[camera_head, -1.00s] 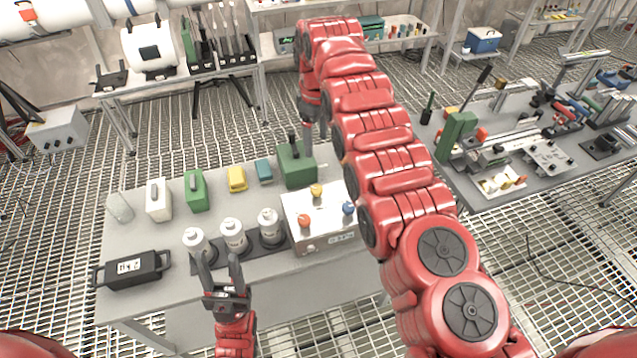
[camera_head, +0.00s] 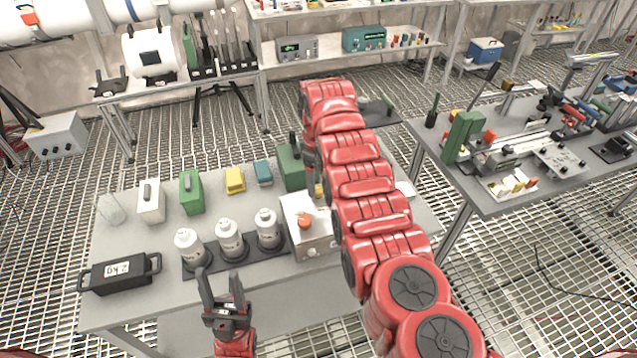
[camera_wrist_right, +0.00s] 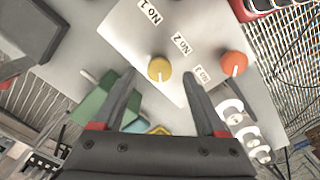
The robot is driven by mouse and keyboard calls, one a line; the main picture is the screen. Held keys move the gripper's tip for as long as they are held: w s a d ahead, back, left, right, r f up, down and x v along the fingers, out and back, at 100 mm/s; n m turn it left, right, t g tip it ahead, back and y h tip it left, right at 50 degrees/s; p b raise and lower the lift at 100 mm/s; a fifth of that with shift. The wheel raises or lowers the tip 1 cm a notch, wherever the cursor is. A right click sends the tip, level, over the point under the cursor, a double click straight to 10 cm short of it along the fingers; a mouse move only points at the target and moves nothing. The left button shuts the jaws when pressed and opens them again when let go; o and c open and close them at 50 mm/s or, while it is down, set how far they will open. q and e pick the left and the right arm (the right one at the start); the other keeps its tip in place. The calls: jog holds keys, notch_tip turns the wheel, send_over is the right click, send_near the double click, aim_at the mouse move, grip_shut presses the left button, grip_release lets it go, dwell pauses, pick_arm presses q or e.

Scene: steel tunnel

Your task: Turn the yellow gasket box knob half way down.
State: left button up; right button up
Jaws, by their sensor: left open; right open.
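The pale gasket box (camera_head: 318,238) stands at the right of the near table. Its orange knob (camera_head: 305,221) is clear, and its yellow knob (camera_head: 319,190) shows only partly beside my right arm, which hides the blue knob. In the right wrist view, the yellow knob (camera_wrist_right: 159,68) has a white pointer line and lies between the fingertips of my right gripper (camera_wrist_right: 159,77) in the picture. The gripper is open; I cannot tell whether it touches the knob. The orange knob (camera_wrist_right: 233,63) lies right of it. My left gripper (camera_head: 219,272) is open and empty at the table's front edge.
Several white bottles (camera_head: 229,241) stand in a dark rack left of the box. A green box (camera_head: 291,168) stands behind it, and a black case (camera_head: 119,270) lies at the front left. Another cluttered table (camera_head: 480,205) stands to the right.

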aim_at(318, 193)
jog(key=shift+f, duration=1.2)
grip_shut()
